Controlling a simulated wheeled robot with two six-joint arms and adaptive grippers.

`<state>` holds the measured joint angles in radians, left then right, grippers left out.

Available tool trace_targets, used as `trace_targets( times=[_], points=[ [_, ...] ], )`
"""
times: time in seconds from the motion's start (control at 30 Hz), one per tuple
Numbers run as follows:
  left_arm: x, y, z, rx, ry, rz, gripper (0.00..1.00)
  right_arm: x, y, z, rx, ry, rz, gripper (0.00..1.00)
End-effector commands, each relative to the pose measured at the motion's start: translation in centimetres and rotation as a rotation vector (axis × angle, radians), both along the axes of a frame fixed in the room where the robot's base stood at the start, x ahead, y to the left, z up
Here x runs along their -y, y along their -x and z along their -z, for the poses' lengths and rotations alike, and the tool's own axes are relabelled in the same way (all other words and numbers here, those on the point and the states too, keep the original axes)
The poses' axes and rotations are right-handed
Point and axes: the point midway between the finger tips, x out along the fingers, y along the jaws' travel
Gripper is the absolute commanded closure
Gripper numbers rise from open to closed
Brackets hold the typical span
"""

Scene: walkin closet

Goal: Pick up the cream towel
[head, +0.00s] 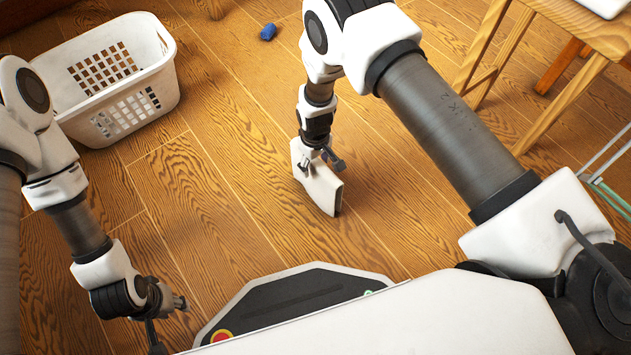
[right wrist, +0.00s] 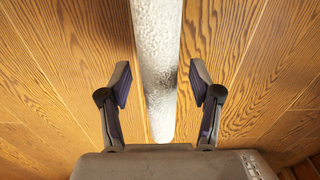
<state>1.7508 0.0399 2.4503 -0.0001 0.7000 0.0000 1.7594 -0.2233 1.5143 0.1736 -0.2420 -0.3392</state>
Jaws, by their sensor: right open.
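The cream towel (head: 322,190) is a flat slab standing on edge on the wooden floor, in the middle of the head view. In the right wrist view the towel (right wrist: 157,50) is a pale textured strip running between my fingers. My right gripper (right wrist: 161,76) is open, with one finger on each side of the towel and a visible gap to each. In the head view my right gripper (head: 320,164) is at the towel's upper part. My left gripper (head: 168,322) is at the lower left, open and empty, far from the towel.
A white laundry basket (head: 150,82) stands on the floor at the upper left. A small blue object (head: 268,32) lies at the top. A wooden table (head: 590,30) stands at the upper right, and a thin teal-and-white frame (head: 605,188) shows at the right edge. Floor around the towel is clear.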

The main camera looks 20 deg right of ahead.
Motion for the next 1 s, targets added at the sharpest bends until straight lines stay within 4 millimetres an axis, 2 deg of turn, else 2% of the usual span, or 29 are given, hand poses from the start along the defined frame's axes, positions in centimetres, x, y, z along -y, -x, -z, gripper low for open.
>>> trace_targets(
  times=[0.03,0.13,0.37,0.4,0.57,0.6,1.0],
  points=[
    [0.0,0.0,1.7,0.000,0.000,0.000,0.60,0.1,0.4,1.9,-0.003,0.000,0.001,0.36],
    [0.0,0.0,2.8,0.001,0.000,-0.003,0.60,0.2,0.5,3.6,-0.003,0.000,0.000,0.36],
    [0.0,-0.1,2.6,0.003,-0.001,-0.004,0.60,0.2,0.4,3.6,-0.001,0.000,-0.001,0.36],
    [0.0,-0.1,2.6,0.003,0.000,-0.004,0.60,0.2,0.4,3.6,-0.002,0.001,-0.001,0.40],
    [0.0,-0.1,2.6,0.003,0.000,-0.004,0.60,0.2,0.5,3.6,-0.002,0.001,0.000,0.97],
    [0.0,-0.1,2.6,0.003,0.000,-0.004,0.60,0.2,0.5,3.6,-0.002,0.001,0.000,1.00],
    [0.0,-0.1,2.1,0.002,0.000,-0.004,0.60,0.2,0.5,3.1,-0.002,0.001,0.000,1.00]
  ],
)
